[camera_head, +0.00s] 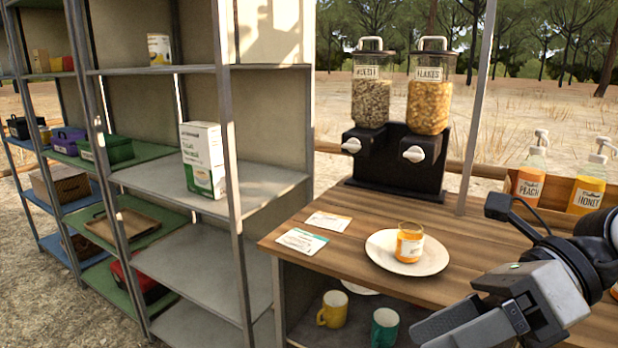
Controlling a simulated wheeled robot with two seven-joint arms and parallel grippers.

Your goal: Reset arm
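My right gripper (440,332) comes in at the lower right, in front of the wooden counter (345,262). Its fingertips are partly cut off by the bottom edge, so I cannot tell whether it is open or shut, and no object shows in it. My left gripper is not in view. A white plate (378,254) on the counter carries a small jar with orange contents (410,244). The plate is beyond and to the left of the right gripper, apart from it.
A dispenser (400,160) with two clear canisters stands at the back of the counter. Peach (529,188) and honey (587,193) bottles are at right. A thin post (478,110) rises from the counter. Mugs (333,309) sit below. Metal shelves (165,186) fill the left.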

